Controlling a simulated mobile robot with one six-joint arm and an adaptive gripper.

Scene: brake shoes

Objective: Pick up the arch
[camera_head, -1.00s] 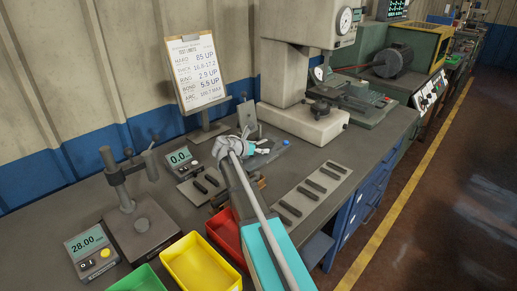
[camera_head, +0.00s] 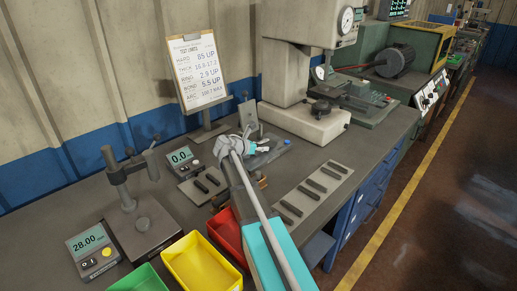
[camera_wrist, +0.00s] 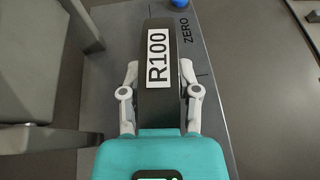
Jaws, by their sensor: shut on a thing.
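The arch (camera_wrist: 158,95) shows in the wrist view as a dark, narrow piece seen from above, with a white label reading R100. My gripper (camera_wrist: 160,82) has one finger on each side of it and is shut on it. The arch is over a grey plate (camera_wrist: 214,95) marked ZERO with a blue button; I cannot tell whether it touches the plate. In the head view my gripper (camera_head: 256,147) is at the back of the bench, and my own arm hides most of the arch there.
A press (camera_head: 300,122) stands behind my gripper. A clipboard on a stand (camera_head: 201,75) is at the left. Several dark pads lie on a light strip (camera_head: 335,171) at the right. Yellow (camera_head: 203,268), red (camera_head: 228,238) and green bins sit at the front edge.

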